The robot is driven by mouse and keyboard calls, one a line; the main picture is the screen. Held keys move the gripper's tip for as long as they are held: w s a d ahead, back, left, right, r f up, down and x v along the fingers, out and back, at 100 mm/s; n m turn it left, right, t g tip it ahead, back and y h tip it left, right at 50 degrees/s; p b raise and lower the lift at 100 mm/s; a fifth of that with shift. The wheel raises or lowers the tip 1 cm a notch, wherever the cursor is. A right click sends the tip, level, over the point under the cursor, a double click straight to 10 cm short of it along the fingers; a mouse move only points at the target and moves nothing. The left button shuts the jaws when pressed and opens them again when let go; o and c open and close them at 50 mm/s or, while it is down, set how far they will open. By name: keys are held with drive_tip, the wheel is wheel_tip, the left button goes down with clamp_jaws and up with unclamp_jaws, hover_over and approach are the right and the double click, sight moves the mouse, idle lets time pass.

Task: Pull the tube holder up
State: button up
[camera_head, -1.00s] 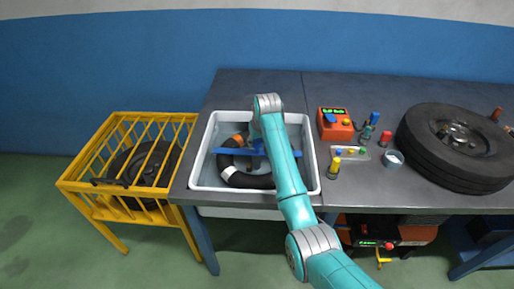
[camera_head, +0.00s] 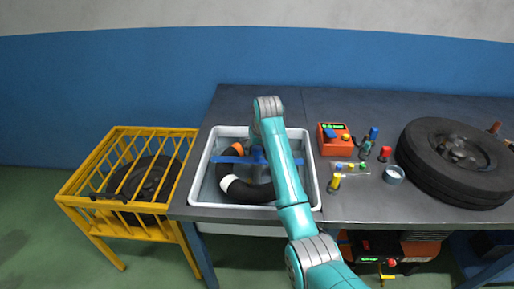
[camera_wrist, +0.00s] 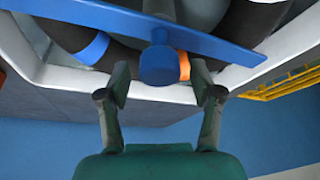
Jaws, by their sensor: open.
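The blue tube holder is a flat bar (camera_head: 230,159) across a black inner tube (camera_head: 248,193) in the white basin; my arm hides part of both. The tube has orange and white bands. In the wrist view the bar (camera_wrist: 220,48) slants across the top, with a round blue knob (camera_wrist: 158,66) below it. The tube (camera_wrist: 62,30) shows behind the bar with a blue and an orange band. My gripper (camera_wrist: 161,88) is open, one finger on each side of the knob with a gap to each. In the head view my arm hides the gripper.
The white basin (camera_head: 198,178) is set in the grey table (camera_head: 320,105). A yellow cage (camera_head: 75,188) with a tyre stands to the left. A red-orange control box (camera_head: 333,139), small bottles, a cup (camera_head: 393,174) and a large tyre (camera_head: 418,165) are on the right.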

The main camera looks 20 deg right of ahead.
drive_tip(key=v, duration=1.2)
